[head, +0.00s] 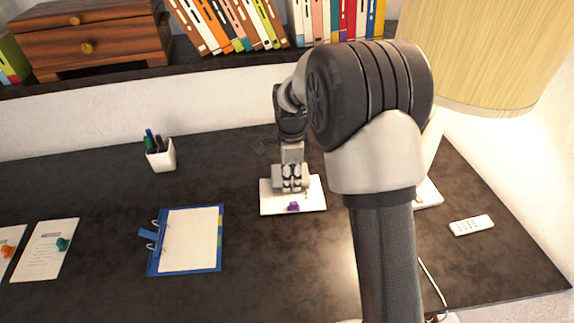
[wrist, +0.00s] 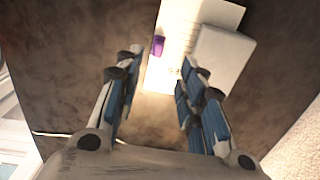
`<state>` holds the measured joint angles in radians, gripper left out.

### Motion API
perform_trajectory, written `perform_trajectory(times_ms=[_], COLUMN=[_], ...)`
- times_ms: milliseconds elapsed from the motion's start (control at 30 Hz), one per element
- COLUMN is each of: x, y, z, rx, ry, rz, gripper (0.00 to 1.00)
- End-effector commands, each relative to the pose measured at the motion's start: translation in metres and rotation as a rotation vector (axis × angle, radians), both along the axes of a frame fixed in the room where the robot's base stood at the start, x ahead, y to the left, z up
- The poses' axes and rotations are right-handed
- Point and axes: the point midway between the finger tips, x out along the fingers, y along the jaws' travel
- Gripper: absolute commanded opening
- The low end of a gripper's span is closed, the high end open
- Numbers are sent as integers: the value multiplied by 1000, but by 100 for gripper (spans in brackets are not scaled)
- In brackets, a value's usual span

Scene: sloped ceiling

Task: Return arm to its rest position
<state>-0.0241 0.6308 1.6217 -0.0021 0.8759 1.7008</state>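My arm reaches from the lower right over the dark desk (head: 110,190). My gripper (head: 292,188) points down above a white sheet (head: 312,204) with a small purple object (head: 293,206) on it. In the wrist view my gripper (wrist: 158,75) is open, its two blue-padded fingers well apart with nothing between them. The sheet (wrist: 222,12) and purple object (wrist: 158,45) lie beyond the fingertips. A pale block-like thing (wrist: 225,55) lies on the sheet's right part there. I cannot tell the gripper's height above the sheet.
A lamp (head: 490,55) and a white remote (head: 471,225) are at right. A shelf with books (head: 228,25) and a wooden drawer box (head: 90,40) runs behind.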

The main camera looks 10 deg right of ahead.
Motion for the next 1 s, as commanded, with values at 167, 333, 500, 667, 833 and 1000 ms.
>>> perform_trajectory(times_ms=[167,333,500,667,833,1000], x=[0,-12,-55,-110,-175,-238], y=[0,-1,-4,-7,-10,-12], z=[1,31,97,147,180,192], rx=[0,-3,-21,-62,-127,-213], ry=[-1,-31,-96,-160,-219,-265], rz=[2,100,369,660,967,1266], gripper=[36,36,36,36,36,36])
